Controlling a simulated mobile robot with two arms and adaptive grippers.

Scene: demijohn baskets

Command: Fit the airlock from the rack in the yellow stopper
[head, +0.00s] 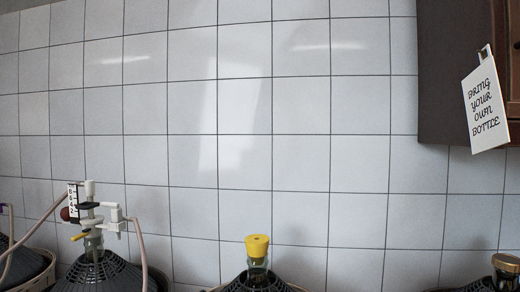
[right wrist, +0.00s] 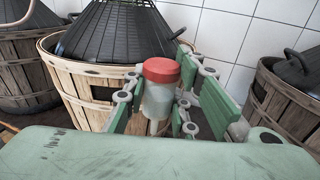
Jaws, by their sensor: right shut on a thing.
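The yellow stopper (head: 257,246) sits in the neck of a demijohn at the bottom centre of the head view, with a small dark spot on its top. My right gripper (right wrist: 155,108) is shut on the airlock (right wrist: 160,88), which has a red cap and a pale, cloudy body. The airlock looks roughly upright; its lower end is partly hidden by the gripper. The right gripper does not show in the head view. My left gripper and the rack are in neither view.
In the right wrist view, a wooden basket (right wrist: 88,85) with a dark cover stands beyond the gripper, with other baskets left and right. In the head view, a tap fitting with hoses (head: 92,212) tops the left demijohn. A sign (head: 484,105) hangs from the cabinet (head: 455,75).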

